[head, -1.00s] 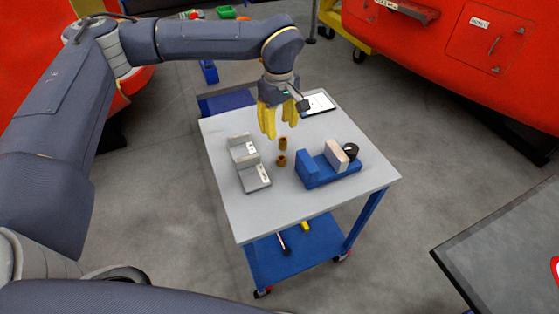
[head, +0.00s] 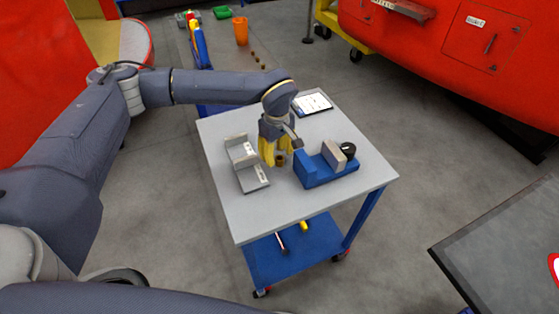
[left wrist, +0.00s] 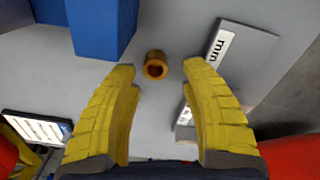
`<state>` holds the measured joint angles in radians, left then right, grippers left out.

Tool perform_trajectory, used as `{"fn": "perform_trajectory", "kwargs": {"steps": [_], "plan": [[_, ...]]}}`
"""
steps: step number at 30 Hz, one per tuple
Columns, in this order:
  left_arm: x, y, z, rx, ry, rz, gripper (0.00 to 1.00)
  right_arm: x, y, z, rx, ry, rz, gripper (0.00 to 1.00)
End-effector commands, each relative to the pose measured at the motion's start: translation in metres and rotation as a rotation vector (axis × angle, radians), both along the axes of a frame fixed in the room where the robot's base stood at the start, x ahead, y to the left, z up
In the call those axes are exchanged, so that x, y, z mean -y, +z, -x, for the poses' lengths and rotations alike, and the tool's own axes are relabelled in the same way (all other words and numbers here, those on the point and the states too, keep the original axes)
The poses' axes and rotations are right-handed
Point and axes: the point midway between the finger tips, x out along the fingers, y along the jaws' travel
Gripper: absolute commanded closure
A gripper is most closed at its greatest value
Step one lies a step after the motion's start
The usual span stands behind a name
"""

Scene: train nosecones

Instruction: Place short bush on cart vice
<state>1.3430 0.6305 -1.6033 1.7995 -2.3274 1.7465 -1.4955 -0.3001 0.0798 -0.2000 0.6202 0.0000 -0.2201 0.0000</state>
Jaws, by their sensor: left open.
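A short brown bush (head: 281,160) stands on the grey cart top between the grey stepped holder and the blue vice. It also shows in the left wrist view (left wrist: 155,66), upright, with its round hole visible. My left gripper (head: 276,157) is low over the cart, just behind the bush. Its yellow fingers (left wrist: 160,75) are spread and empty, with the bush just beyond the gap between their tips. The blue cart vice (head: 318,172) with its pale jaw stands to the right. A second bush seen earlier is not visible now, and the gripper may hide it.
The grey stepped holder (head: 246,165) with labels stands close left of the gripper. A tablet (head: 312,103) lies at the cart's far edge. The front of the cart top (head: 300,208) is clear. A dark table (head: 500,255) is at lower right.

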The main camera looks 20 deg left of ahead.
Motion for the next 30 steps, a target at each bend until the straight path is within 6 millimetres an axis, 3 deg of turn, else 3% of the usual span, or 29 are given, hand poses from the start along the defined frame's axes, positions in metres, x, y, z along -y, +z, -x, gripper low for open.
{"fn": "perform_trajectory", "kwargs": {"steps": [7,18,30], "plan": [[0.0,-0.027,0.0,-0.001,-0.001,0.0,0.55,0.0,0.0,0.0,0.0,0.0,0.0,0.52],[0.0,-0.032,-0.001,0.0,-0.001,0.0,0.53,0.0,0.0,0.0,0.0,0.0,0.0,0.52],[0.0,-0.032,-0.001,0.0,-0.001,0.0,0.99,0.0,0.0,0.0,0.0,0.0,0.0,0.52]]}}
